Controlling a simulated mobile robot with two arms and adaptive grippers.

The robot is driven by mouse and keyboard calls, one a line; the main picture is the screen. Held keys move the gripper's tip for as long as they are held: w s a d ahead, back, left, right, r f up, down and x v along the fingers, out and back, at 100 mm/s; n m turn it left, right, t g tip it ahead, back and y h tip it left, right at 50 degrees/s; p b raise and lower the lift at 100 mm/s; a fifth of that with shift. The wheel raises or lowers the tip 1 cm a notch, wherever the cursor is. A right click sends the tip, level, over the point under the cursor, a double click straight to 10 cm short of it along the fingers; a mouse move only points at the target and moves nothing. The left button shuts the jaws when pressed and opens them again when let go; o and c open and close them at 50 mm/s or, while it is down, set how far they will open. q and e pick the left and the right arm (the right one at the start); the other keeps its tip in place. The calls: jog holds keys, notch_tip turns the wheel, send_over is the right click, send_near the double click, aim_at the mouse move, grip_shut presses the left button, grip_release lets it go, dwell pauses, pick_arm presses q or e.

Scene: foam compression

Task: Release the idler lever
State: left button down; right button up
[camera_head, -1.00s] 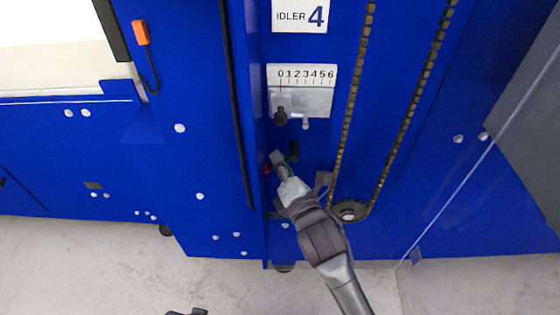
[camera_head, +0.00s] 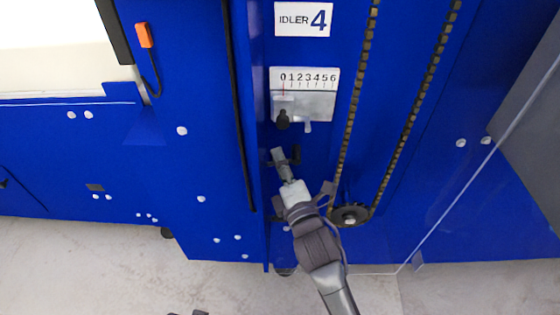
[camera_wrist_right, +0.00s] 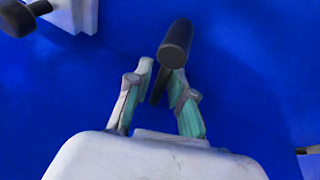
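The idler lever, a short black handle (camera_head: 296,154), sticks out of the blue panel below the scale. In the right wrist view the black lever (camera_wrist_right: 176,45) stands between the fingertips, close to the right-hand one. My right gripper (camera_head: 284,160) is at the lever in the head view, and its fingers (camera_wrist_right: 161,80) are apart in the wrist view. I cannot tell whether they touch the lever. At the bottom edge of the head view a small dark piece, apparently my left gripper (camera_head: 188,312), barely shows. Its state is unclear.
The scale plate (camera_head: 305,80) reads 0 to 6, with a red line near 0. A black knob (camera_head: 283,119) sits on the metal bracket below it. A chain (camera_head: 409,118) and sprocket (camera_head: 350,215) are to the right of my right arm. An "IDLER 4" label (camera_head: 303,19) is above.

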jog(key=v, duration=1.2)
jog(key=shift+s, duration=0.1)
dwell(0.4)
